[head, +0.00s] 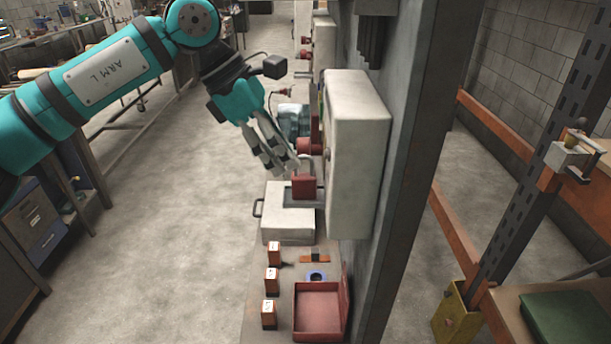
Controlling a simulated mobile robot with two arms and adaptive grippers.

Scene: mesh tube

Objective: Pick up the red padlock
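A red block (304,187), which looks like the padlock's body, sits at the front of the grey wall box, over a pale grey case; I cannot make out its shackle clearly. My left gripper (284,168) reaches down from the upper left, its fingertips just above and left of the red block. Its two fingers are apart with a gap between them, and nothing shows in the gap. Contact with the block cannot be made out. My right gripper is not in view.
The grey wall box (357,150) stands close right of the gripper. The pale case (288,226) lies below. Several orange-red labelled blocks (272,281) and an open red tray (319,310) are nearer. Open floor (170,240) lies left.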

